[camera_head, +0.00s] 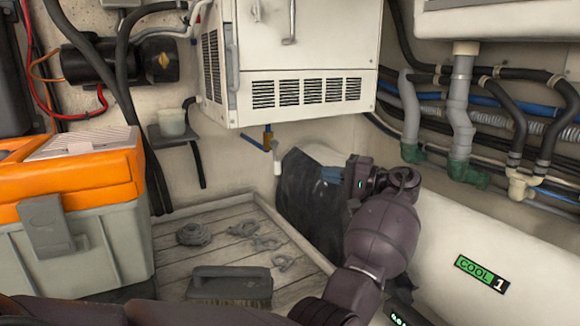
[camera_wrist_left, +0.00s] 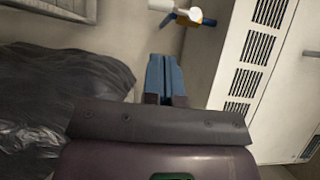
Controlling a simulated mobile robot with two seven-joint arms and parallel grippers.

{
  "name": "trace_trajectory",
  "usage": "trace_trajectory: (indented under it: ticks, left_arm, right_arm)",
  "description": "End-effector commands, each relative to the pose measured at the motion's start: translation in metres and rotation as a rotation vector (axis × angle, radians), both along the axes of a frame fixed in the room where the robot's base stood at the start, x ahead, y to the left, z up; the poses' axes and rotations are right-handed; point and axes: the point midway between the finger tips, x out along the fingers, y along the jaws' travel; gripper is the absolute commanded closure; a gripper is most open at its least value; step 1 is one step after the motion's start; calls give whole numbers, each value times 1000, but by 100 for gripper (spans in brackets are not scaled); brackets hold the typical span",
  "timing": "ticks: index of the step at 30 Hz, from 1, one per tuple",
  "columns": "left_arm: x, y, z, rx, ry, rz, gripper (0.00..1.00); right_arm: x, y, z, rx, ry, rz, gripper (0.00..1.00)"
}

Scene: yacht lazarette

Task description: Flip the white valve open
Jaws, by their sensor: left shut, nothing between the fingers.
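A small valve (camera_head: 268,138) sits under the white cabinet in the head view. It has a brass-coloured body, a blue part sticking out to the left and a white piece (camera_head: 277,160) hanging down. In the left wrist view the white piece (camera_wrist_left: 162,5) shows at the top edge, partly cut off. My left gripper (camera_head: 327,174) is shut and empty, to the right of the valve and a little lower, apart from it. Its blue fingers (camera_wrist_left: 164,62) lie together in the left wrist view. My right gripper is not in view.
The white cabinet (camera_head: 300,60) overhangs the valve. A black bag-like sheet (camera_head: 305,200) lies behind my left gripper. Pipes and hoses (camera_head: 460,110) run along the right wall. An orange and grey toolbox (camera_head: 75,215) stands left. A brush (camera_head: 230,283) and ropes lie on the wooden tray (camera_head: 215,220).

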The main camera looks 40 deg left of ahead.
Motion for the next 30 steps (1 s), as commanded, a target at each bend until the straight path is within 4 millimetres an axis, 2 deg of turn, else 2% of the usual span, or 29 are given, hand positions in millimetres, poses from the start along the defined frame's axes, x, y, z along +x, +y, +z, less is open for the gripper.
trace_trajectory:
  ticks: [6, 10, 24, 30]
  left_arm:
    - [0, 1, 0, 0, 0, 0, 100]
    - [-2, 10, 0, -1, -1, 2, 100]
    - [-16, 80, 1, -1, -1, 1, 100]
    - [-19, 95, 0, -1, 0, 0, 100]
  right_arm:
    - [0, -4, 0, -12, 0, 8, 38]
    - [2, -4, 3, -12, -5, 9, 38]
    - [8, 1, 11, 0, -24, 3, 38]
    - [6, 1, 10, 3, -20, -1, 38]
